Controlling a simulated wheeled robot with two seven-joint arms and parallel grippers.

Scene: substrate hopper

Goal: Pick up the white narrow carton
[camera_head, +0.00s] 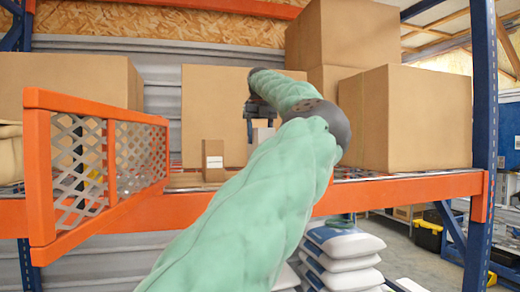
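A pale, narrow box, likely the white narrow carton (262,135), stands on the orange-edged shelf near the middle of the head view. My green-sleeved arm hides its lower part. My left gripper (261,123) points down at the top of this carton, with a dark finger along its left side. The fingers look apart, but I cannot tell whether they touch or grip the carton. A small brown carton (213,160) with a white label stands to its left. My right gripper is not in view.
Large brown boxes (420,118) fill the right of the shelf, and another (205,105) stands behind the gripper. An orange mesh-sided frame (82,160) juts forward at left. White sacks (342,262) are stacked below. A blue upright (484,120) bounds the right side.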

